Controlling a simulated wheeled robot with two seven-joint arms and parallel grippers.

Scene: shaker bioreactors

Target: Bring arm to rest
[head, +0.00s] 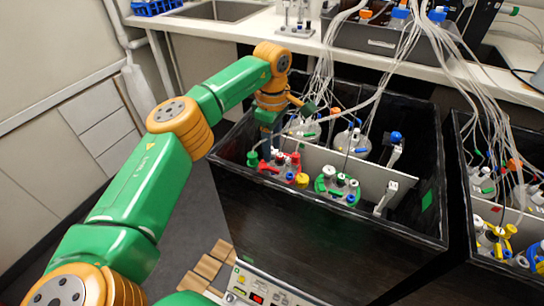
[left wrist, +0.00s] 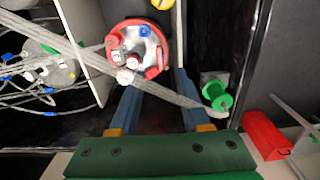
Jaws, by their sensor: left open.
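My left arm reaches from the left over the near black shaker box (head: 330,205). My left gripper (head: 266,138) points down at the box's left end, above the red-collared vessel. In the left wrist view its two blue fingers (left wrist: 155,82) stand apart with no object held between them. A pale tube bundle (left wrist: 90,62) crosses that view and passes by the fingers. The red-collared vessel (left wrist: 158,72) shows just beyond the fingertips; whether they touch it cannot be told. My right gripper is not in view.
A green-collared vessel (head: 322,184) and a green cap (head: 252,155) are near the gripper. Tubes (head: 325,65) hang from the bench (head: 220,27) into the box. A second box (head: 462,215) stands at right. A control panel (head: 262,290) is at the bottom.

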